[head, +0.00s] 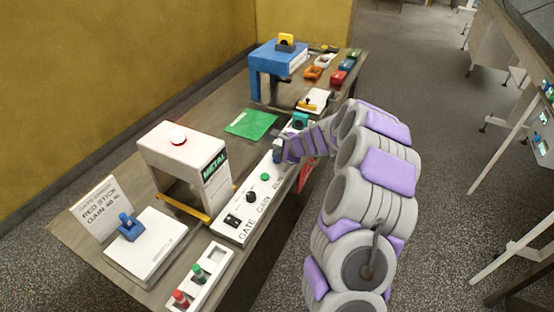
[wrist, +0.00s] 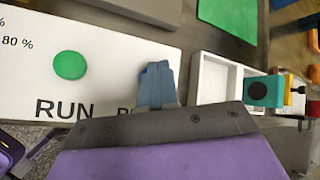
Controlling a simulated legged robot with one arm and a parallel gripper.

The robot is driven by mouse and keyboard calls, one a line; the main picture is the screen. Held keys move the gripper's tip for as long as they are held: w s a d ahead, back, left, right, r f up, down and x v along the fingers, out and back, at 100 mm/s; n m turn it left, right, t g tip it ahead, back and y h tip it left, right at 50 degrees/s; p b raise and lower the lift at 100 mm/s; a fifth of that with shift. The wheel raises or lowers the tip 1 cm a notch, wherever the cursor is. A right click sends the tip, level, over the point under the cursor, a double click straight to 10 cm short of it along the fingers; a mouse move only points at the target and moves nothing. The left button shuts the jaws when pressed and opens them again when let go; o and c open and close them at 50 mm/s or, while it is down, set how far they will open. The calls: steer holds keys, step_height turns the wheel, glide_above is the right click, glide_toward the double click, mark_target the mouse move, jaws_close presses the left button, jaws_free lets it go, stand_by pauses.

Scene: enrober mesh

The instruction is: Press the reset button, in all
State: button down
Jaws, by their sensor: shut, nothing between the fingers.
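The white control panel (head: 240,213) lies on the table and shows GATE, GAIN and RUN labels; it also fills the left of the wrist view (wrist: 120,50). A green button (wrist: 69,65) sits above the RUN label and also shows in the head view (head: 265,177). My gripper (wrist: 157,85) is shut and empty, over the right end of the panel, right of the green button. In the head view my gripper (head: 278,152) is at the panel's far end. A label starting with R is mostly covered by my gripper.
A white tray (wrist: 212,78) and a teal block (wrist: 268,91) stand just right of my gripper. A white METAL arch (head: 180,150) stands left of the panel. A green mat (head: 251,124) and blue arch (head: 278,54) lie farther back. A stick holder (head: 205,283) is nearer.

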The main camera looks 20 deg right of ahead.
steer(key=shift+f, duration=0.45)
stand_by(0.3)
steer(key=shift+r, duration=0.2)
steer(key=shift+r+p, duration=0.75)
steer(key=shift+p, duration=0.1)
step_height(320, 180, up, 5)
steer(key=p, duration=0.5)
stand_by(0.8)
